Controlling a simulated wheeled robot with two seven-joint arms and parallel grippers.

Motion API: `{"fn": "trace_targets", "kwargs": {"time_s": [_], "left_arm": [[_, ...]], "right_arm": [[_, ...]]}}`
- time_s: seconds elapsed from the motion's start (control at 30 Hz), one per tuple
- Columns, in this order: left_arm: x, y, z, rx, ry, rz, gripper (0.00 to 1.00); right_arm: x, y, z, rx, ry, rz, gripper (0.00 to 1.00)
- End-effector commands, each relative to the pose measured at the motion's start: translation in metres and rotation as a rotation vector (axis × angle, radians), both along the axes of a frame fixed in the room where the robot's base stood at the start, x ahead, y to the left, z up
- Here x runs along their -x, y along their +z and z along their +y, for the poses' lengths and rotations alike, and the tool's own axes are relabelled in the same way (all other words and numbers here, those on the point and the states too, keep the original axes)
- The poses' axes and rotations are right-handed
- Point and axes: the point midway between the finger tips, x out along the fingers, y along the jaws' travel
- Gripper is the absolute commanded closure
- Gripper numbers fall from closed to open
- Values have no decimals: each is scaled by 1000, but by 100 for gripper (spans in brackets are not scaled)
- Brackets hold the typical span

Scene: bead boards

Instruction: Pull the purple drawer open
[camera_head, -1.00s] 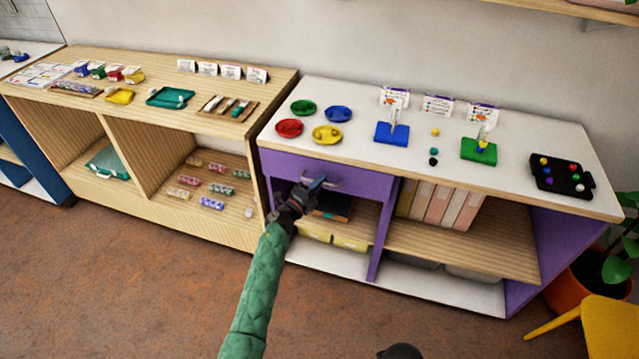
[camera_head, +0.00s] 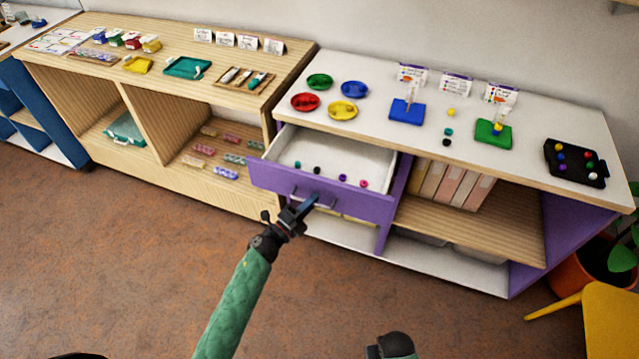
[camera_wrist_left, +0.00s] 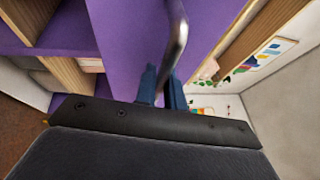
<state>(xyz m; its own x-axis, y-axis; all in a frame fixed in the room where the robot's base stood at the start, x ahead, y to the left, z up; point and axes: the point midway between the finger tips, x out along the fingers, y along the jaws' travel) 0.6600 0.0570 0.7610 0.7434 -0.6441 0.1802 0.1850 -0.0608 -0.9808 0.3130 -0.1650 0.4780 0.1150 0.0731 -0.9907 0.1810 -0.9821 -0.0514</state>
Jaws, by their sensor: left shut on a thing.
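The purple drawer (camera_head: 355,203) stands partly pulled out from under the white top of the shelf unit. Its pale inside shows several small beads, among them black, green, purple and pink ones. My left gripper (camera_head: 309,203) is at the drawer front, shut on the metal handle (camera_head: 326,206). In the left wrist view the handle (camera_wrist_left: 178,40) is a curved grey bar passing between the blue fingers (camera_wrist_left: 162,88), against the purple front. The dark end of my right arm (camera_head: 393,346) shows at the bottom edge; its fingers cannot be made out.
On the white top (camera_head: 390,140) are four coloured dishes, a blue peg board (camera_head: 407,112), a green peg board (camera_head: 493,134) and a black bead tray (camera_head: 575,163). A yellow chair (camera_head: 605,325) stands at lower right. The floor before the drawer is clear.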

Motion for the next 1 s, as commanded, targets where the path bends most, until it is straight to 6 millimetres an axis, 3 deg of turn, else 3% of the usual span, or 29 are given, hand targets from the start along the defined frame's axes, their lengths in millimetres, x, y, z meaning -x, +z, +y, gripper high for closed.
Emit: {"fn": "trace_targets", "kwargs": {"time_s": [0.2,0.4,0.9,0.93,1.0], "left_arm": [[40,-2,13,-2,-1,2,100],[58,-2,19,-1,0,2,100],[64,-2,21,-1,0,2,100],[64,-2,21,-1,0,2,87],[64,-1,21,-1,0,2,74]], "right_arm": [[-1,3,0,-1,0,-2,64],[-2,5,1,-2,0,-2,64],[0,7,2,-2,0,2,64],[1,7,2,-1,0,3,64],[1,7,1,-1,0,3,64]]}}
